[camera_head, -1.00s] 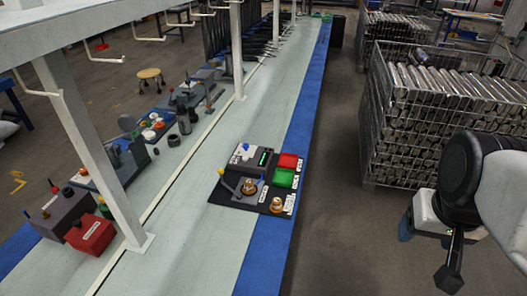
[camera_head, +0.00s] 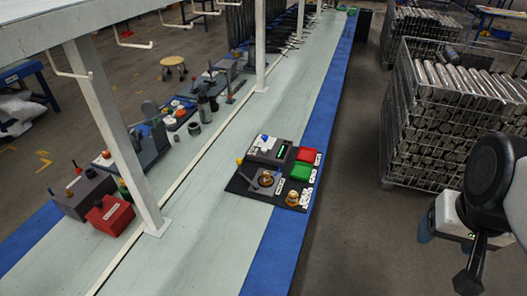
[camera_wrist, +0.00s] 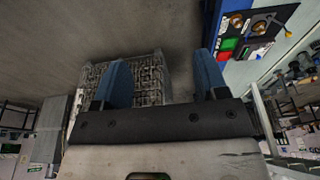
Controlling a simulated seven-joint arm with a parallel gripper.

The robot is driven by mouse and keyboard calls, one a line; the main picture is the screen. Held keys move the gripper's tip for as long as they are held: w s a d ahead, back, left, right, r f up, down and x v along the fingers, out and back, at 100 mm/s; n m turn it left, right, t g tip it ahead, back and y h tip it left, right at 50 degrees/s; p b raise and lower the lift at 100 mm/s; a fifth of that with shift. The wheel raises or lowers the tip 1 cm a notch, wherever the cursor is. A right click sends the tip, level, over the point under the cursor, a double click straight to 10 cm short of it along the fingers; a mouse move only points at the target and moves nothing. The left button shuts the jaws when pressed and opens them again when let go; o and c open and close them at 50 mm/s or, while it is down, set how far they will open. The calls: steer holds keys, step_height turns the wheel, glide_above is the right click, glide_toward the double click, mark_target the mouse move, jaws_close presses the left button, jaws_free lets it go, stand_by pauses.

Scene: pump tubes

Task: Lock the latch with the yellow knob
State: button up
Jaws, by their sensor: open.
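The black board (camera_head: 237,187) lies on the workbench in the middle of the head view. The latch's yellow knob (camera_head: 239,160) is at the board's left edge, on a thin lever; the latch's exact angle is too small to tell. In the wrist view the yellow knob (camera_wrist: 289,34) shows at the upper right, beside the board (camera_wrist: 262,45). My gripper (camera_wrist: 163,75) is open and empty, its two blue fingers apart. In the head view my gripper (camera_head: 425,230) is at the right, over the floor beyond the bench's blue edge, well away from the board.
The board also carries a red button (camera_head: 306,155), a green button (camera_head: 300,172) and brass fittings (camera_head: 265,178). A wire crate of metal tubes (camera_head: 440,110) stands right of the bench. A white post (camera_head: 115,135) and a red box (camera_head: 110,215) are at left. The near bench top is clear.

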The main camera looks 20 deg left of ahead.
steer(key=shift+c, duration=0.7)
steer(key=shift+w, duration=0.1)
